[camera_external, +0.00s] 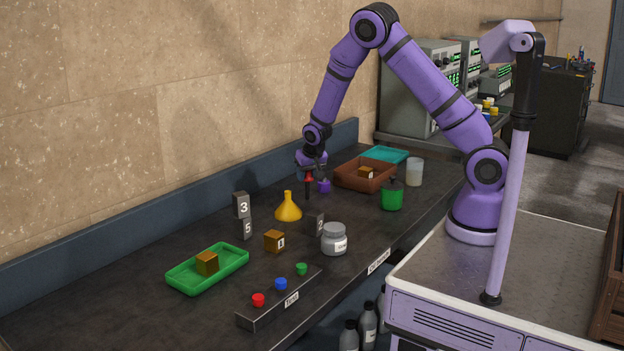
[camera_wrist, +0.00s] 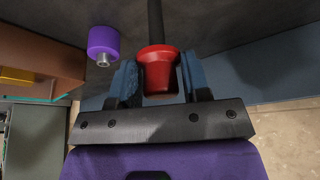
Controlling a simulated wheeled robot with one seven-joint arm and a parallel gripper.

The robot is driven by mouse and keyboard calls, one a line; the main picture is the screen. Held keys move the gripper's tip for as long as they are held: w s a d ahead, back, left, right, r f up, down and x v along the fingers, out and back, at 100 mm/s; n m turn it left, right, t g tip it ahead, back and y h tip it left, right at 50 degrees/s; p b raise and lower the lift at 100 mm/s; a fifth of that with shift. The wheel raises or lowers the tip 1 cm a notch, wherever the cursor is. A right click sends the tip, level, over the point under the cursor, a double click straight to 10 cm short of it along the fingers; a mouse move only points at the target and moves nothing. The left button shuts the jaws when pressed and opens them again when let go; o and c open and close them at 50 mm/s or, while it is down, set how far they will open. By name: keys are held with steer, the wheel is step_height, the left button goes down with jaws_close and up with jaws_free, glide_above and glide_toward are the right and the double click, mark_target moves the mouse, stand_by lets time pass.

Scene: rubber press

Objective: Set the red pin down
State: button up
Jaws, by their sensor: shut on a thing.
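The red pin has a red flared head (camera_external: 308,179) and a dark shaft that points down toward the bench. In the wrist view its red head (camera_wrist: 158,72) sits between the two blue-grey fingers, with the shaft running away from me. My gripper (camera_external: 310,174) is shut on the red head, low over the back part of the bench; its fingers also show in the wrist view (camera_wrist: 160,84). I cannot tell whether the shaft's lower end touches the bench top (camera_external: 135,262).
A purple knob-like piece (camera_external: 324,186) is close beside the pin, also in the wrist view (camera_wrist: 103,41). The front left holds a green tray (camera_external: 182,284). The wall runs behind.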

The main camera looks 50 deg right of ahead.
steer(key=shift+f, duration=0.1)
steer(key=o, duration=1)
steer(key=s+r+n+y, duration=0.1)
steer(key=s+r, duration=0.9)
steer(key=r, duration=0.4)
steer(key=s+r+n+y, duration=0.1)
steer(key=s+r, duration=0.9)
steer(key=r, duration=0.4)
steer(key=s+r+n, duration=0.1)
steer(key=s+r, duration=0.2)
steer(key=s, duration=0.7)
steer(key=s+a+r+n+t, duration=0.1)
steer(key=s+r+n, duration=0.1)
steer(key=s, duration=0.8)
steer(key=shift+a+r, duration=0.2)
steer(key=shift+r, duration=0.2)
